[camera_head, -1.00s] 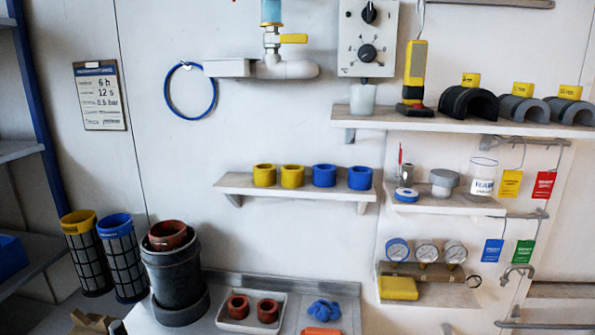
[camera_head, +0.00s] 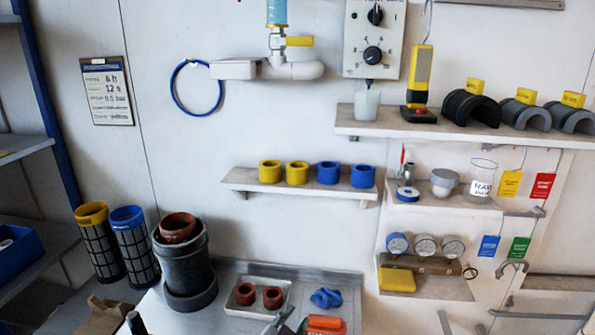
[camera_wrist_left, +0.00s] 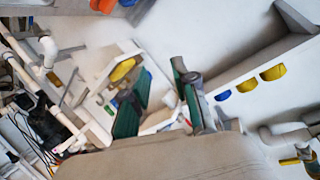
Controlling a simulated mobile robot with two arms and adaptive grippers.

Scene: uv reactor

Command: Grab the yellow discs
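Two yellow discs, thick and ring-shaped, stand side by side on the middle wall shelf (camera_head: 240,187): the left one (camera_head: 270,171) and the right one (camera_head: 297,173). Two yellow pieces (camera_wrist_left: 272,73) also show beside a blue one in the left wrist view. My left gripper (camera_head: 285,323) just enters at the bottom edge of the head view, far below the shelf and mostly cut off. In the left wrist view its green-padded fingers (camera_wrist_left: 160,100) stand apart with nothing held between them. My right gripper is not in view.
Two blue discs (camera_head: 345,175) stand right of the yellow ones on the same shelf. A white tray with red rings (camera_head: 258,294), blue gloves (camera_head: 326,298) and an orange item (camera_head: 325,323) lie on the bench below. The wall between bench and shelf is clear.

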